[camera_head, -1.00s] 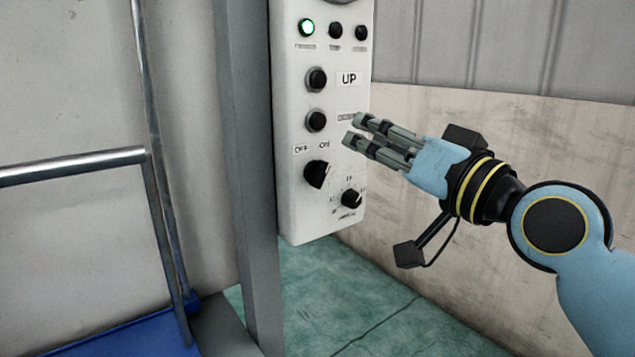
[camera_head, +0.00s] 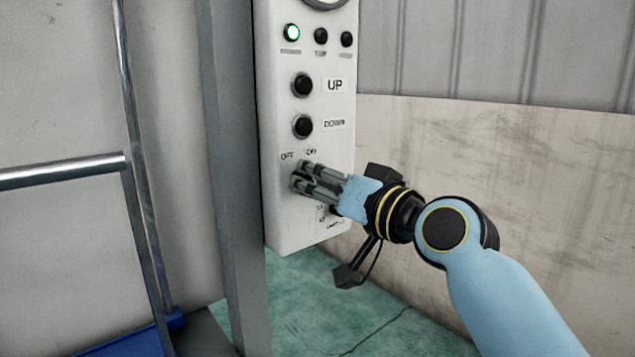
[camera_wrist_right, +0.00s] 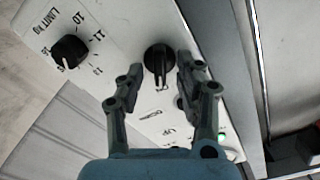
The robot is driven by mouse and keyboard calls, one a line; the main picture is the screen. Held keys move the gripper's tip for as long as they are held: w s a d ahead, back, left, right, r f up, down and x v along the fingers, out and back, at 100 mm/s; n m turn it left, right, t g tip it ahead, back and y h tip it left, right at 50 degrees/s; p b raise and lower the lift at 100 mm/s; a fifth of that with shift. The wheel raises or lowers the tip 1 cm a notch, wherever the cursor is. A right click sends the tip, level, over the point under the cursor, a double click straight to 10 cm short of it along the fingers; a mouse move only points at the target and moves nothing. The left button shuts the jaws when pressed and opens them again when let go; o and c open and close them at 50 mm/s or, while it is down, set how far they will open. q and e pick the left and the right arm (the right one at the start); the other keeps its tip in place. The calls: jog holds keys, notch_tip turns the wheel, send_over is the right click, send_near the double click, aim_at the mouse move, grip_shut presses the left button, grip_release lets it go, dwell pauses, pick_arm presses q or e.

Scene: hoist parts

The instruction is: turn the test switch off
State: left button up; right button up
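The test switch, a black rotary knob (camera_wrist_right: 158,60), sits on the white control panel (camera_head: 283,222) under the OFF and ON labels. In the head view my right gripper (camera_head: 298,178) is in front of the knob and hides most of it. In the right wrist view the gripper (camera_wrist_right: 157,80) is open, with one finger on each side of the knob. I cannot tell whether the fingers touch it. My left gripper is not in view.
The UP button (camera_head: 303,85) and DOWN button (camera_head: 303,126) are above the knob. A green lamp (camera_head: 291,32) is lit. A grey post (camera_head: 232,180) and metal railing (camera_head: 60,170) stand left.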

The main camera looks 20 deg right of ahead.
jog(key=shift+c, duration=0.2)
grip_shut()
jog(key=shift+n, duration=0.3)
jog(key=n+b, duration=0.2)
jog(key=n, duration=0.1)
jog(key=n+b, duration=0.1)
jog(key=n, duration=0.3)
jog(key=n+b, duration=0.2)
jog(key=n, duration=0.2)
jog(key=shift+a+b, duration=0.25)
jog(key=shift+b, duration=0.05)
jog(key=shift+n, duration=0.3)
dwell(0.3)
